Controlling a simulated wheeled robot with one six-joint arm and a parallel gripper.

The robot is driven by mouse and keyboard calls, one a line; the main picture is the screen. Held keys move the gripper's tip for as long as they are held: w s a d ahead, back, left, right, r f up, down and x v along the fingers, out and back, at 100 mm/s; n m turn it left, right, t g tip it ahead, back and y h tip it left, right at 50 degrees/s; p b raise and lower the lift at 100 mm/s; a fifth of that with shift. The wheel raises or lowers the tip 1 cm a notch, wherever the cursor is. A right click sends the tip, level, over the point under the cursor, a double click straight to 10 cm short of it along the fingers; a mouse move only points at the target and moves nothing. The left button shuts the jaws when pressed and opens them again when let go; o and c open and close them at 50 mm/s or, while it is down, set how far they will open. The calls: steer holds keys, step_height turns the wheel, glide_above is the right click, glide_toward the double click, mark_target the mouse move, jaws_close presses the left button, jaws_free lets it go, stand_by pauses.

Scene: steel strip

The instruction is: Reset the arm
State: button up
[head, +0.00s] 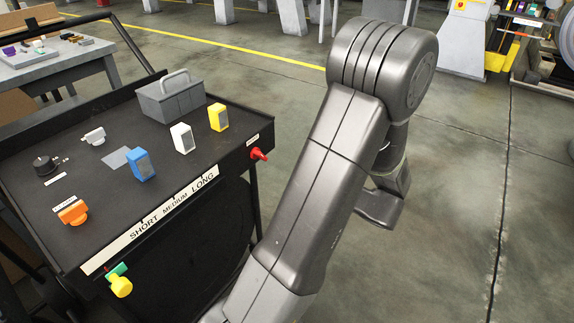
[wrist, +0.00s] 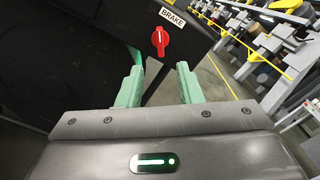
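My arm rises through the middle of the head view and bends down on its far side. My gripper is largely hidden there behind the arm links. In the wrist view my gripper (wrist: 160,88) shows two green fingers standing apart with nothing between them. Beyond the fingers is a red knob (wrist: 160,40) under a BRAKE label, on the dark side of the cart. The red knob also shows in the head view (head: 258,154) at the cart's right corner, left of my arm and apart from it.
The black cart (head: 110,205) carries a blue block (head: 141,165), a white block (head: 182,138), a yellow block (head: 218,117), a grey caddy (head: 171,97) and an orange piece (head: 72,211). A yellow knob (head: 121,286) sits on its front. Open floor (head: 455,200) lies right of my arm.

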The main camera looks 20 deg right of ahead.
mark_target(263, 157)
steer(key=shift+v, duration=0.95)
steer(key=b+x, duration=0.1)
steer(key=x, duration=1.3)
steer(key=shift+b, duration=0.35)
steer(key=shift+s, duration=0.1)
